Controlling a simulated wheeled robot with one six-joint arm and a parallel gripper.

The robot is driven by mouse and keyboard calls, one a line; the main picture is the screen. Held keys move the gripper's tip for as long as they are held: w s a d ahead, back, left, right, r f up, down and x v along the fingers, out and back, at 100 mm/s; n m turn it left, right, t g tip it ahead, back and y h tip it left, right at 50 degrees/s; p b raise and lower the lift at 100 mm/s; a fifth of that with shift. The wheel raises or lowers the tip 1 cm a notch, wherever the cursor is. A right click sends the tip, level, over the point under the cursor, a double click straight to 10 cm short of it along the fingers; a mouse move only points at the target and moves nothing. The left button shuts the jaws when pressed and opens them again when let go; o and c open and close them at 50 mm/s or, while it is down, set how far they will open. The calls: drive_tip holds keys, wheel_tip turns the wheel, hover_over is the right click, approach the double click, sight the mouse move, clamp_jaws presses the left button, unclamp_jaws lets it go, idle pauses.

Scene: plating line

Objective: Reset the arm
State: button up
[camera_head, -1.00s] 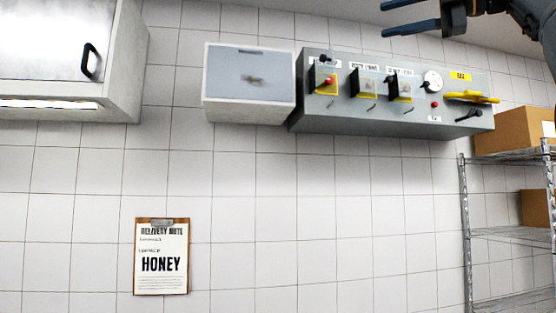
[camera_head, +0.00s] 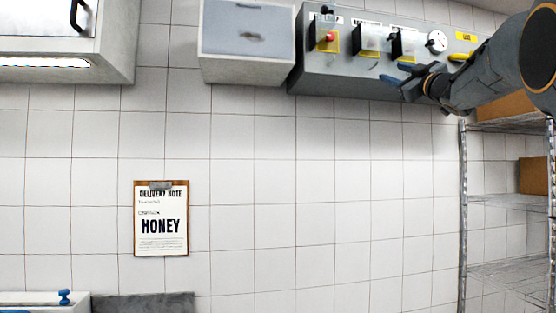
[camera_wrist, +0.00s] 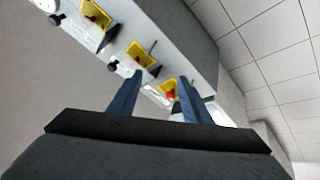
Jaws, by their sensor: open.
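My gripper (camera_head: 391,73) is open and empty at the upper right of the head view, its blue fingers pointing left. In that view it overlaps the lower right part of the grey control panel (camera_head: 330,82) on the wall. In the wrist view the two blue fingers of my gripper (camera_wrist: 160,80) stand apart with nothing between them. The panel's yellow-backed switches show beyond them. I cannot tell how far the fingers are from the panel. My arm hides part of the panel's right end.
A grey-fronted box (camera_head: 247,42) hangs left of the panel. A white cabinet (camera_head: 118,50) is at upper left. A clipboard (camera_head: 161,218) reading HONEY hangs on the tiled wall. A wire shelf (camera_head: 505,203) with cardboard boxes (camera_head: 534,175) stands at right. The wall's middle is clear.

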drive_tip(key=w+a+f+m+g+h+b, duration=0.1)
drive_tip(key=w+f+m+g+h, duration=0.25)
drive_tip(key=f, duration=1.45)
drive_tip(key=a+f+m+g+h+b, duration=0.1)
drive_tip(key=f+m+g+h, duration=0.35)
drive_tip(key=f, duration=1.35)
drive_tip(key=s+a+f+m+g+b, duration=0.1)
drive_tip(key=s+a+f, duration=0.15)
drive_tip(key=f, duration=0.55)
drive_tip(key=s+a+f+m+g, duration=0.1)
drive_tip(key=s+f+g, duration=0.15)
drive_tip(key=f, duration=0.55)
drive_tip(key=s+a+f+g+b, duration=0.1)
drive_tip(key=s+a+f+g, duration=0.15)
drive_tip(key=s+f, duration=0.55)
drive_tip(key=s+a+f+g+b, duration=0.1)
drive_tip(key=s+a+f+g, duration=0.15)
drive_tip(key=s+f, duration=0.55)
drive_tip(key=s+a+f+g+y, duration=0.1)
drive_tip(key=s+a+f+g, duration=0.1)
drive_tip(key=s+f, duration=0.5)
drive_tip(key=s+a+f+g+b, duration=0.1)
drive_tip(key=s+a+f+g, duration=0.2)
drive_tip(key=s+f, duration=0.4)
drive_tip(key=s+a, duration=0.1)
drive_tip(key=s, duration=0.3)
drive_tip(key=shift+s+f+m+y, duration=0.25)
drive_tip(key=shift+s+m+y, duration=0.05)
drive_tip(key=shift+s+y, duration=0.1)
